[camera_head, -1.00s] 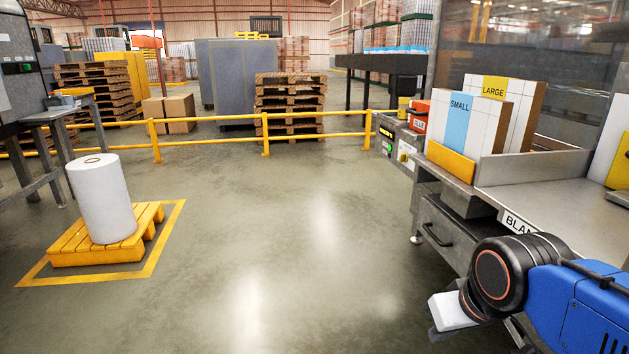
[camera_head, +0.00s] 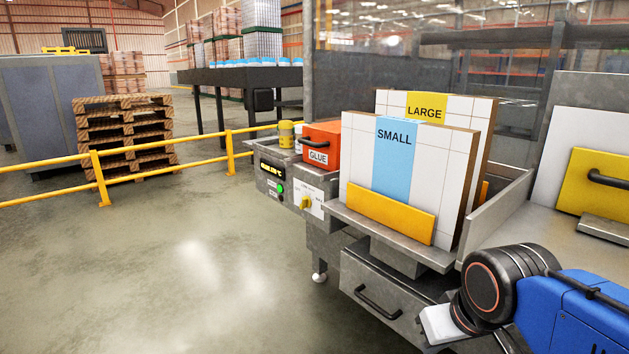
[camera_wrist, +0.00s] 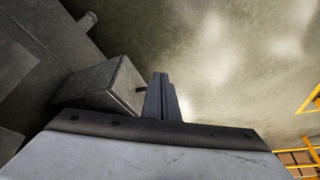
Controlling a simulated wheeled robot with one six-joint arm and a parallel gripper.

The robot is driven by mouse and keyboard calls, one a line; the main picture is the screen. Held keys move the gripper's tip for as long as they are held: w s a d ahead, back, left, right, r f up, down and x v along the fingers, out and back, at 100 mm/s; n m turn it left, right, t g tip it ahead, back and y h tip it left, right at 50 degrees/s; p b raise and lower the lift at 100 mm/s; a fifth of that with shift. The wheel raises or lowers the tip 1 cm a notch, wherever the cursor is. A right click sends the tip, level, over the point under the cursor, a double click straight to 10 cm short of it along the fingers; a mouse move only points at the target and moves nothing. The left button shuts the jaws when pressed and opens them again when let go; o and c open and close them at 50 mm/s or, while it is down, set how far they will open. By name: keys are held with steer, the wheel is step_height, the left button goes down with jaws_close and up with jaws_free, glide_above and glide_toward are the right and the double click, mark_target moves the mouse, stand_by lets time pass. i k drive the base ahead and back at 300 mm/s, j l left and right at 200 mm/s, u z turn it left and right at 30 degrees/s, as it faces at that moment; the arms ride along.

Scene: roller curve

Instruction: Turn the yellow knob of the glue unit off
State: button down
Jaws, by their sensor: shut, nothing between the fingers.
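The glue unit is a grey box (camera_head: 272,180) with an orange, black-handled GLUE container (camera_head: 322,139) on top, left of the cardboard stacks. Its front has a lit display, a green button (camera_head: 280,187) and a white plate with the yellow knob (camera_head: 305,203). The knob is small here and its exact setting is hard to read. My gripper shows in the wrist view (camera_wrist: 161,95), its two dark fingers together with nothing between them. In the head view only its pale body shows, low at right, well apart from the knob. The wrist view does not show the knob.
The SMALL blank stack (camera_head: 394,160) and LARGE stack (camera_head: 427,107) stand behind a yellow stop (camera_head: 383,216). Below is a drawer (camera_head: 390,300) with a black handle. A yellow rail (camera_head: 130,168) crosses the left. The floor (camera_head: 190,260) before the unit is clear.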

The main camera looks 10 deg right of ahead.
mark_target(305, 202)
steer(key=i+j+u, duration=0.15)
steer(key=j, duration=0.35)
steer(key=i+j+u, duration=0.2)
steer(key=i+j, duration=0.2)
